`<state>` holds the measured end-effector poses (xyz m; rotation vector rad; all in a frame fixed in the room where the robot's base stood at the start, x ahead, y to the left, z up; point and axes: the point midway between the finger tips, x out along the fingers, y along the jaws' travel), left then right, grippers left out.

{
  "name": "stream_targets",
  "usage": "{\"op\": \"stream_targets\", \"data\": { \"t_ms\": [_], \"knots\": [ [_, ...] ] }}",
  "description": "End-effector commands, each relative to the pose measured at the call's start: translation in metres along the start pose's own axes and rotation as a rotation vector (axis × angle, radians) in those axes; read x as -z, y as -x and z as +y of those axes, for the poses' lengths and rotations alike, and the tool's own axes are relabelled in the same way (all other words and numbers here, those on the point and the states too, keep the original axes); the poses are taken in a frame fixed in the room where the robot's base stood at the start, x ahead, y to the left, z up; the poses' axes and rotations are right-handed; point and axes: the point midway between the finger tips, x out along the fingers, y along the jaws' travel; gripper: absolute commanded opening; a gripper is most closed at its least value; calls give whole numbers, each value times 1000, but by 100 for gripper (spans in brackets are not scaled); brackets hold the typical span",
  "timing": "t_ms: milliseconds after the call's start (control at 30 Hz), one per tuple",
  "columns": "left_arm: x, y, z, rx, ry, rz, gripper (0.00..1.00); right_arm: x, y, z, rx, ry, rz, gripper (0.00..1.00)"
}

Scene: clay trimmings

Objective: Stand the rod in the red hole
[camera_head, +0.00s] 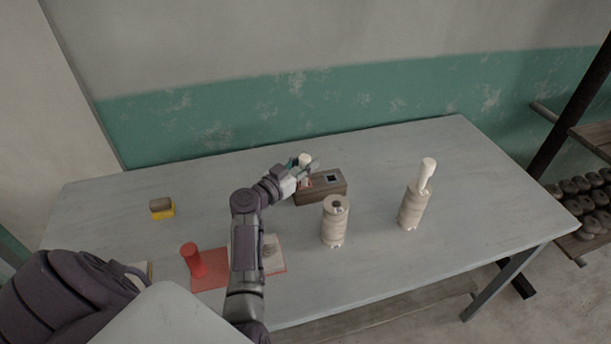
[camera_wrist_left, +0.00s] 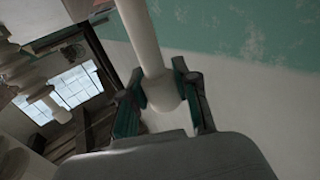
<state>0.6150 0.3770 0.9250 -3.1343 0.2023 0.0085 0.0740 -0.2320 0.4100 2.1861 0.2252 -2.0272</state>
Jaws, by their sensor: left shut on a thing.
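My left gripper (camera_head: 303,172) is shut on a cream rod (camera_head: 305,159) above the left end of a brown wooden block (camera_head: 322,195). The block's top has a red-marked hole (camera_head: 309,183) at left, partly covered by the gripper, and a dark hole (camera_head: 331,178) at right. In the left wrist view the rod (camera_wrist_left: 143,38) sits between the two fingers (camera_wrist_left: 162,100). The rod's lower end is hidden in the head view, so I cannot tell whether it is in the hole. My right gripper is not in view.
A beige ringed cylinder (camera_head: 335,228) stands in front of the block. Another (camera_head: 411,210), with a pale rod (camera_head: 427,172) in its top, stands right. A yellow-brown block (camera_head: 162,208) lies left.

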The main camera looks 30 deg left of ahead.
Motion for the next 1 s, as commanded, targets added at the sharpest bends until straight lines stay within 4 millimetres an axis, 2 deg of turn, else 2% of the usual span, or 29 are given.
{"op": "stream_targets", "data": {
  "t_ms": [33,133,367,633,667,700,800,1000],
  "knots": [
    [-14,0,0,0,3,0,0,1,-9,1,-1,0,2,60],
    [-24,0,0,-1,2,0,0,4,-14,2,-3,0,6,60],
    [-25,0,0,0,0,1,0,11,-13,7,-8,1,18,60],
    [-30,0,0,0,-1,0,0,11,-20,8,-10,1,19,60],
    [-28,0,0,0,-1,0,35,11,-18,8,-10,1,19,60],
    [-28,0,0,0,-1,-1,42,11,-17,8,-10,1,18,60],
    [-28,0,0,0,0,-1,56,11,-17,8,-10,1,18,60],
    [-28,0,0,0,0,-1,56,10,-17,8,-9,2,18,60]
  ]
}}
